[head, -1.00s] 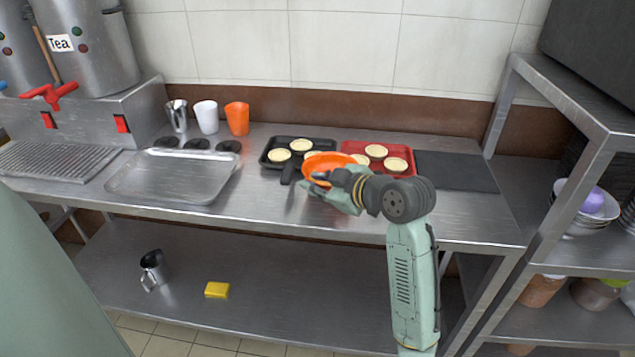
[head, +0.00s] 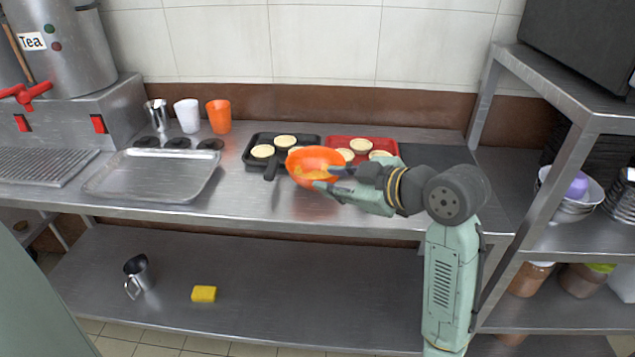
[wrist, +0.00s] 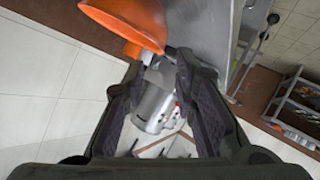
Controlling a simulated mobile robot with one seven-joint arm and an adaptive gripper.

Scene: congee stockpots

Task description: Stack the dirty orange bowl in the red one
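The orange bowl (head: 314,167) is in the air above the middle of the steel counter, tilted so that its inside, with a yellowish smear, faces the head camera. My gripper (head: 332,178) is shut on its right-hand edge. In the wrist view the orange bowl (wrist: 130,18) shows at the top, by the tips of my gripper's fingers (wrist: 160,72); the exact contact is hard to see. I see no red bowl in either view.
Behind the bowl lie a black tray (head: 254,155) and a red tray (head: 390,142) with pale tarts. An empty metal tray (head: 150,178) lies left. Cups, including an orange cup (head: 218,116), stand behind. A right shelf holds stacked bowls (head: 570,210), a purple one on top.

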